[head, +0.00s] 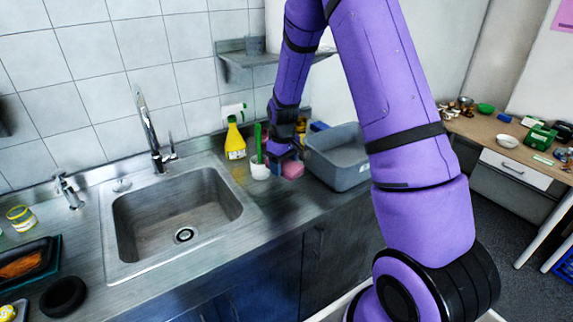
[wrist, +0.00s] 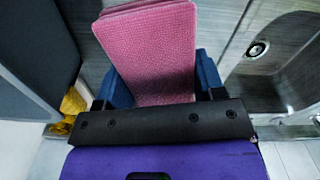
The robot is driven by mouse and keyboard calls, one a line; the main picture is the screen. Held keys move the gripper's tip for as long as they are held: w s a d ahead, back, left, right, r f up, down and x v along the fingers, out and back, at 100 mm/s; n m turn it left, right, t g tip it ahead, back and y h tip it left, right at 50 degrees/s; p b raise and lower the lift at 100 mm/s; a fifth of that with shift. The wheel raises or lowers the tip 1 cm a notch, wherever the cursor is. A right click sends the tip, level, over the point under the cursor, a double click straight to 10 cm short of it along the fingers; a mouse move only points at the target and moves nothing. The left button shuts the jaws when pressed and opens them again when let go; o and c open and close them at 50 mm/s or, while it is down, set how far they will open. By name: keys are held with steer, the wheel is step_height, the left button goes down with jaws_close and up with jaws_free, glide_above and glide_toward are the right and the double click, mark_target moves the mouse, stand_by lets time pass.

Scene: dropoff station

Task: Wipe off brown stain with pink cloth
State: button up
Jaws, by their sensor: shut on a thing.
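The pink cloth (wrist: 150,50) is a folded, dotted pad that fills the middle of the wrist view. My gripper (wrist: 162,78) is shut on it, with one blue finger at each side of the cloth. In the head view, my gripper (head: 282,153) is over the counter between the white cup and the grey bin, and the pink cloth (head: 292,169) shows beside it. I cannot tell whether the cloth touches the counter.
A yellow spray bottle (head: 235,140) and a white cup (head: 260,167) stand left of my gripper. A grey bin (head: 338,165) stands close on the right. The metal sink (head: 178,215) with its tap (head: 150,130) is further left. A wall shelf (head: 245,60) hangs above.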

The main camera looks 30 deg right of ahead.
mark_target(285, 191)
steer(key=shift+f, duration=3.95)
steer(key=shift+s+r, duration=0.2)
steer(key=shift+r, duration=0.05)
steer(key=shift+c, duration=0.2)
steer(key=shift+s, duration=0.65)
steer(key=shift+s+f, duration=0.25)
steer(key=shift+s, duration=0.9)
steer(key=shift+s+d+f, duration=0.1)
steer(key=shift+s, duration=0.1)
steer(key=shift+w+r, duration=0.3)
steer(key=shift+w, duration=0.3)
steer(key=shift+w+f, duration=0.2)
steer(key=shift+w, duration=1.05)
steer(key=r, duration=0.3)
steer(key=shift+w+r, duration=0.1)
steer(key=shift+w, duration=0.3)
steer(key=shift+r, duration=2.5)
